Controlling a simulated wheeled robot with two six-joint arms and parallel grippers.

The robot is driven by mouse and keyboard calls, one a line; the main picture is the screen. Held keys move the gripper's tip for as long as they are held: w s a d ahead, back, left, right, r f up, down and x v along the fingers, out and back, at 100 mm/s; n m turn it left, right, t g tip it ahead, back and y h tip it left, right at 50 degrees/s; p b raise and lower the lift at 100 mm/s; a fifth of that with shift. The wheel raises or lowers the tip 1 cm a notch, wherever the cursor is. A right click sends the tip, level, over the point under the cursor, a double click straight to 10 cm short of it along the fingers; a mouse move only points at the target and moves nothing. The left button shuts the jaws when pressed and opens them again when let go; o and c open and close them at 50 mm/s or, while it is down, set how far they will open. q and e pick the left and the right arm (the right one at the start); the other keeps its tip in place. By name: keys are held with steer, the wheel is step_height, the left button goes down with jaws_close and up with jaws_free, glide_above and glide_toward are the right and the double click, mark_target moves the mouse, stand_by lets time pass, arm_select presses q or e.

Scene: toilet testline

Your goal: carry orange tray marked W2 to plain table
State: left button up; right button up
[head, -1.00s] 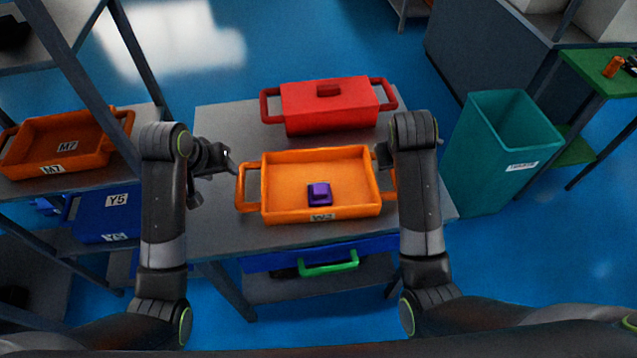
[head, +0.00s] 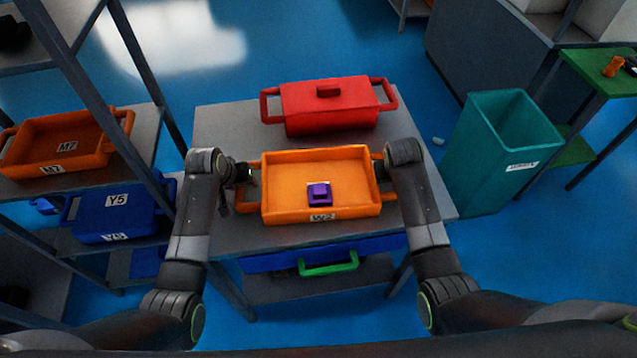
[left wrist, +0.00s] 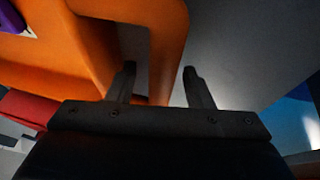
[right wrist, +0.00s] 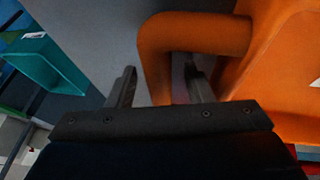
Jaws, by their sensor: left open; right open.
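The orange tray (head: 285,177) marked W2 sits on a grey table, with a small purple block (head: 319,193) inside it. My left gripper (head: 243,178) is at the tray's left handle; in the left wrist view its open fingers (left wrist: 158,85) stand on either side of the handle bar (left wrist: 167,50). My right gripper (head: 383,165) is at the right handle, mostly hidden behind my arm in the head view. In the right wrist view its open fingers (right wrist: 160,85) straddle the right handle (right wrist: 190,32). The plain table cannot be told for sure.
A red lidded container (head: 330,108) stands behind the tray on the same grey table (head: 222,122). A teal bin (head: 490,165) stands to the right. A shelf at left holds an orange tray marked M7 (head: 85,128) and a blue Y5 container (head: 117,222). A green table (head: 600,75) is at far right.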

arm_select(q)
jaws_close()
arm_select(e)
jaws_close()
arm_select(q)
steer(key=shift+r, duration=0.15)
arm_select(e)
steer(key=shift+r, duration=0.1)
